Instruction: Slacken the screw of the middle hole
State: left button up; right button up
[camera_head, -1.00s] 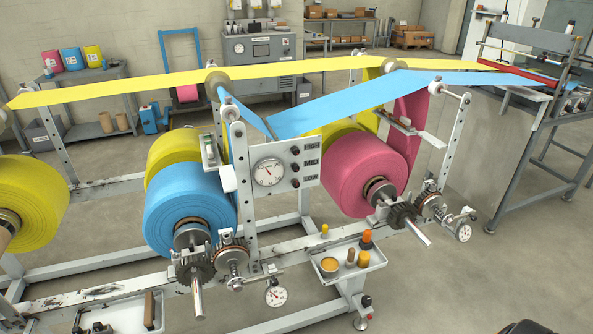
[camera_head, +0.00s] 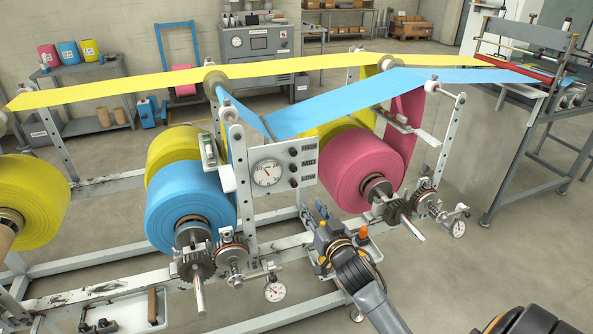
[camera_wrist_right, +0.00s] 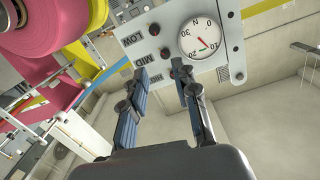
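A white panel (camera_head: 305,157) stands upright between the blue and pink rolls, with a round gauge (camera_head: 268,172) and a column of three dark screws. The middle screw (camera_head: 293,167) sits beside the middle label; it also shows in the right wrist view (camera_wrist_right: 164,53). My right gripper (camera_head: 315,211) is below the panel in the head view. In the wrist view its fingers (camera_wrist_right: 158,70) are open and empty, apart from the middle screw. My left gripper is not in view.
The blue roll (camera_head: 188,205) and pink roll (camera_head: 360,170) flank the panel. Yellow (camera_head: 150,82) and blue (camera_head: 340,103) webs run overhead. Gears and shafts (camera_head: 197,262) stick out in front. My right arm partly hides the small tray (camera_head: 371,255).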

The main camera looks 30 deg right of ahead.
aim_at(294, 170)
jog(key=shift+t, duration=0.3)
jog(key=x, duration=0.4)
jog(key=r+p+x, duration=0.1)
jog(key=x, duration=0.4)
jog(key=r+x, duration=0.1)
jog(key=x, duration=0.3)
jog(key=shift+w+d+r, duration=0.2)
jog(key=shift+w+d, duration=0.05)
jog(key=shift+w, duration=0.1)
grip_shut()
